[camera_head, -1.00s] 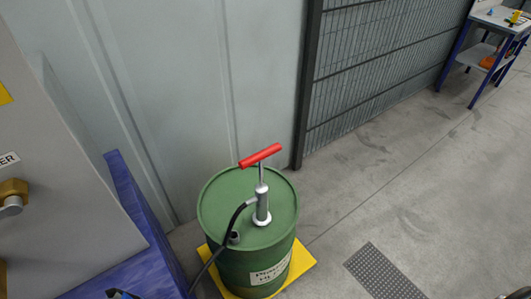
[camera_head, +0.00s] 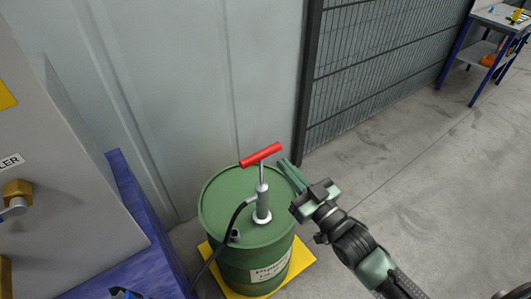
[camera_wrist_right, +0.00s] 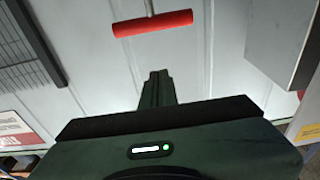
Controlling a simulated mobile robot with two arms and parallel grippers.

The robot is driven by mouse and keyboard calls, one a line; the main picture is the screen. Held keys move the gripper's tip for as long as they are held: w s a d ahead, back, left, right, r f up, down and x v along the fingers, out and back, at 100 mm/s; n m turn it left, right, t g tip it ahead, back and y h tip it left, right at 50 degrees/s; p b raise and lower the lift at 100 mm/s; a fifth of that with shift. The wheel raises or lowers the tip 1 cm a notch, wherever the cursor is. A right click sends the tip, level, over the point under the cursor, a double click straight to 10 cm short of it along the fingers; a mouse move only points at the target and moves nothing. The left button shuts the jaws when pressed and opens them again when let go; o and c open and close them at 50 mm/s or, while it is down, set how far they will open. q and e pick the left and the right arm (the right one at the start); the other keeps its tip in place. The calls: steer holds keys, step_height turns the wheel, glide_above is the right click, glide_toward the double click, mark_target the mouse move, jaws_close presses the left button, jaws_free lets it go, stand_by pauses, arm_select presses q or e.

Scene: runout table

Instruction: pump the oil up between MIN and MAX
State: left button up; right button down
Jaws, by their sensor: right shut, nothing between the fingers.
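The green oil drum (camera_head: 225,255) stands on a yellow base at the bottom middle of the head view. A grey hand pump (camera_head: 263,205) with a red T-handle (camera_head: 260,154) rises from its lid, with a length of rod showing under the handle. A black hose runs from the pump down to the left. My right gripper (camera_head: 286,170) is shut and empty, just right of the handle and apart from it. In the right wrist view the red handle (camera_wrist_right: 153,23) lies beyond the shut fingers (camera_wrist_right: 158,82). No MIN or MAX marks are readable. My left gripper is not identifiable.
A grey cabinet (camera_head: 60,200) with a brass fitting (camera_head: 17,195) and a blue bench edge (camera_head: 140,215) stand at the left. A wall and a mesh fence (camera_head: 370,60) are behind the drum. A workbench (camera_head: 497,20) is at the far right. The floor to the right is clear.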

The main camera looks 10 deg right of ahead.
steer(key=shift+w, duration=0.1)
steer(key=r+p, duration=0.2)
steer(key=p, duration=0.2)
glide_above(262, 174)
steer(key=shift+d+f, duration=0.1)
steer(key=f, duration=0.1)
steer(key=s+f, duration=0.1)
steer(key=f, duration=0.2)
steer(key=shift+s+d+f, duration=0.2)
steer(key=shift+d+f, duration=0.05)
steer(key=shift+f, duration=0.1)
step_height(262, 174, down, 10)
steer(key=b, duration=0.7)
steer(key=shift+b, duration=0.4)
steer(key=shift+s, duration=0.1)
